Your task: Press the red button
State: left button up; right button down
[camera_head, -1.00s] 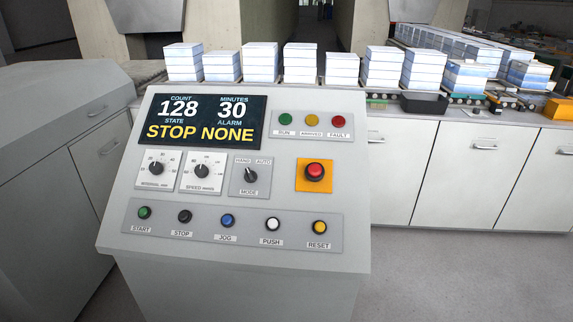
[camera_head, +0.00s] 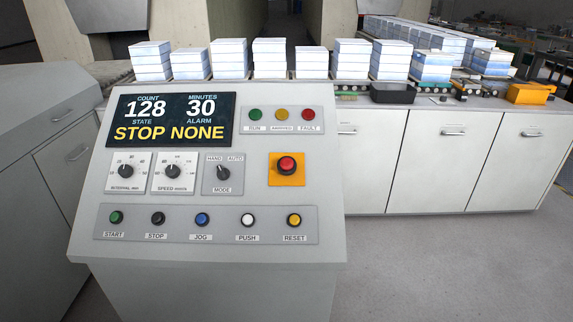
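The red button (camera_head: 287,165) is a round mushroom-shaped button on an orange square plate (camera_head: 287,179). It sits at the right side of the sloped face of a light grey control console (camera_head: 205,244). A red fault lamp (camera_head: 311,115) is above it on a separate lamp panel. The display (camera_head: 170,119) reads count 128, minutes 30, state STOP, alarm NONE. Neither of my grippers is in the head view.
A row of start, stop, jog, push and reset buttons (camera_head: 202,220) runs below. Dials and a mode switch (camera_head: 223,173) are left of the red button. Behind stand white cabinets (camera_head: 445,160) with stacked boxes (camera_head: 270,58). Grey floor (camera_head: 440,270) is clear at right.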

aim_at(286, 164)
jog(key=i+j+z, duration=0.1)
jog(key=j, duration=0.25)
jog(key=i+j+z, duration=0.1)
jog(key=i+j, duration=0.15)
jog(key=i+j+z, duration=0.1)
jog(key=j, duration=0.35)
jog(key=i+j+z, duration=0.15)
jog(key=j, duration=0.25)
jog(key=i+j+z, duration=0.1)
jog(key=j, duration=0.25)
jog(key=i+j+z, duration=0.1)
jog(key=j, duration=0.3)
jog(key=i, duration=0.1)
